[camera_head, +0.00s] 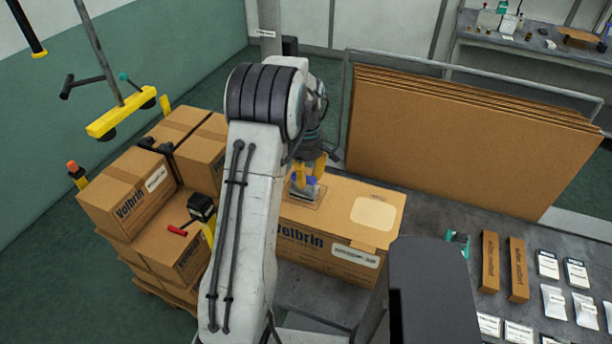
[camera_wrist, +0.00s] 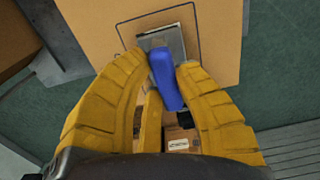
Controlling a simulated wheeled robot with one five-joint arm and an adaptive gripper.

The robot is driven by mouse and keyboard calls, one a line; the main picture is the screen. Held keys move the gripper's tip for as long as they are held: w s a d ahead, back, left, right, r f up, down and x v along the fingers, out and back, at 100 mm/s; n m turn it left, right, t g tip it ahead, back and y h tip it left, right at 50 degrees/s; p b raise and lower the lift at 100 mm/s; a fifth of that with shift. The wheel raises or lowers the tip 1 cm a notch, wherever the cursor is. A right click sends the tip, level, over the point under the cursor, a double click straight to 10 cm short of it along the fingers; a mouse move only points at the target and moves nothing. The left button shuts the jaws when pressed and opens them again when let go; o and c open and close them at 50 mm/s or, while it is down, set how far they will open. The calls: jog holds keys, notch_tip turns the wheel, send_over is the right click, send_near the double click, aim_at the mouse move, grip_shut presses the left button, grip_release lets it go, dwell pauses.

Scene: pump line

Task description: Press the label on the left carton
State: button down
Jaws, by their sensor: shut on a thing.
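A brown Velbrin carton (camera_head: 335,215) lies on the grey table, its left end hidden behind my arm. Its top bears a pale blank patch (camera_head: 373,213) towards the right and a thin dark outlined rectangle on the left. My gripper (camera_head: 314,172) is over that left part, with its yellow fingers shut on the blue handle (camera_wrist: 164,80) of a tool. The tool's flat grey head (camera_wrist: 162,42) lies inside the outline in the wrist view. I cannot tell whether it touches the carton top. A white printed label (camera_head: 355,256) is on the carton's front.
Stacked cartons (camera_head: 125,195) stand on a pallet at the left, with a black-and-red device (camera_head: 200,208) on them. Flat cardboard sheets (camera_head: 460,140) stand in a rack behind. Narrow brown boxes (camera_head: 490,262) and several white packets (camera_head: 553,302) lie at the table's right.

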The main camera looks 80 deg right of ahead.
jog(key=shift+f, duration=0.1)
dwell(0.3)
jog(key=shift+r+p, duration=0.55)
jog(key=shift+r, duration=3)
jog(key=shift+w, duration=0.15)
